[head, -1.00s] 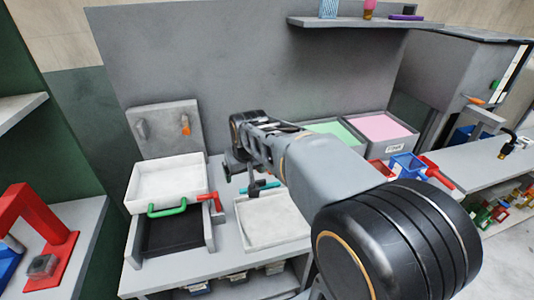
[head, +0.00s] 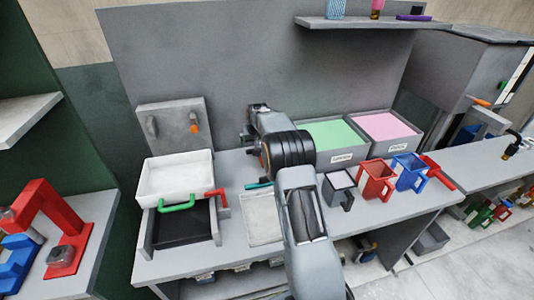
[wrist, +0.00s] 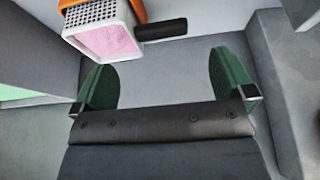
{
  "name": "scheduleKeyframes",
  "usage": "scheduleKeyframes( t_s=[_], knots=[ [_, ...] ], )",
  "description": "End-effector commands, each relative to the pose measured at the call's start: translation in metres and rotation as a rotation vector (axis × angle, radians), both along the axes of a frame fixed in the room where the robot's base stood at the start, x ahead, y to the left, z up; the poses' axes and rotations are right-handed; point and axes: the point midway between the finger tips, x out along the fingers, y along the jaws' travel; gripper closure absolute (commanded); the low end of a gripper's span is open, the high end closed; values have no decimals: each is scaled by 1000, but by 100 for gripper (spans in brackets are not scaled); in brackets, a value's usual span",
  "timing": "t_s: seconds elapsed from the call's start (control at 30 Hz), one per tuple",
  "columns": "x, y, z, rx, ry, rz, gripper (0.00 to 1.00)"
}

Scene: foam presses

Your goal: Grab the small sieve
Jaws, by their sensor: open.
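In the wrist view a small white perforated box (wrist: 97,24) with a pink face, an orange surround and a black handle (wrist: 161,30) is at the top; it looks like the small sieve. The handle lies just beyond my gripper (wrist: 158,78), across the gap between its fingers. My gripper is open, with two green-padded fingers apart and nothing between them. I cannot make out the sieve in the head view, where my arm covers part of the bench.
A green-filled bin (head: 331,133) and a pink-filled bin (head: 384,125) stand at the back of the bench. Grey, red (head: 376,180) and blue (head: 410,172) handled cups stand at the right. A white tray (head: 176,175) with a green handle is at the left.

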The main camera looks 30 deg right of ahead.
Motion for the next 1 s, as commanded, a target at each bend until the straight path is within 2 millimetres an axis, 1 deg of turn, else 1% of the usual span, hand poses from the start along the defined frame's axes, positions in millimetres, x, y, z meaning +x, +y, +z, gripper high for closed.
scheduleKeyframes(
  t_s=[0.03,0.1,0.2,0.47,0.7,0.8,1.0],
  knots=[
    [3,0,-8,1,3,0,0],
    [7,-1,-16,0,2,1,0],
    [10,-2,-25,0,1,1,0],
    [16,-3,-38,0,2,0,0],
    [28,-6,-65,0,2,0,0],
    [31,-7,-73,0,1,0,0],
    [33,-7,-78,0,-1,0,0]
  ],
)
